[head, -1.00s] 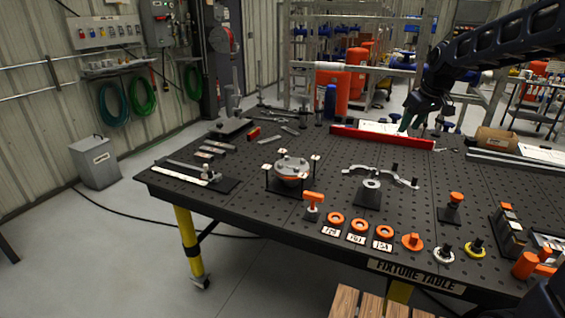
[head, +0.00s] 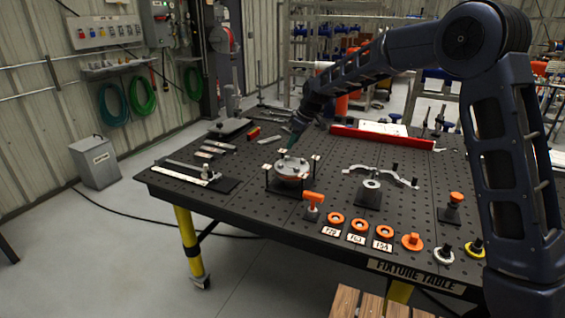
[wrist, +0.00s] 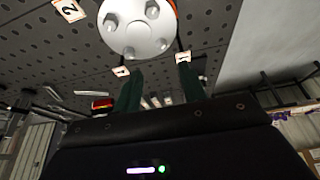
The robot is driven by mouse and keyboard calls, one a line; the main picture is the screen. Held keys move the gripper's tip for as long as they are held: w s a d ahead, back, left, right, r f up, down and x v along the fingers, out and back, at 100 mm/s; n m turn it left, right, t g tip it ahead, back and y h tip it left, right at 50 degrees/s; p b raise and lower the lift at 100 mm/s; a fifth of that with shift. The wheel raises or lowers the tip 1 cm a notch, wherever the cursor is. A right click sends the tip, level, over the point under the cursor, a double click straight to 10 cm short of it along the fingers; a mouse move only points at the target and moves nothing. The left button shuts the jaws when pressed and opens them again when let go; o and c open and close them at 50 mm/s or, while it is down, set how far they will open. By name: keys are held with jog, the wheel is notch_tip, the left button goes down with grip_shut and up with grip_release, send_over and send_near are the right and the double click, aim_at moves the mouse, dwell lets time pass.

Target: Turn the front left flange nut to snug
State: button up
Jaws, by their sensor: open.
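The round grey flange (head: 292,168) sits on a black stand on the fixture table, with small white cards on posts around it. In the wrist view the flange (wrist: 137,28) shows at the top, a pale disc cut off by the frame edge, with several nuts on its face. One nut (wrist: 111,22) is at its left; I cannot tell which nut is the front left one. My gripper (head: 289,148) is above the back of the flange. In the wrist view the two green fingers of my gripper (wrist: 160,70) are apart, with nothing between them.
The fixture table (head: 250,215) also holds an orange-handled tool (head: 313,200) just right of the flange, a curved bracket (head: 380,172) and orange rings (head: 357,225) at the front. A red bar (head: 382,137) lies behind. Numbered cards (wrist: 69,9) stand near the flange.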

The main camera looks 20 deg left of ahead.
aim_at(281, 164)
jog(key=x, duration=1.1)
jog(key=shift+s+a, duration=0.1)
jog(key=shift+a, duration=0.25)
grip_shut()
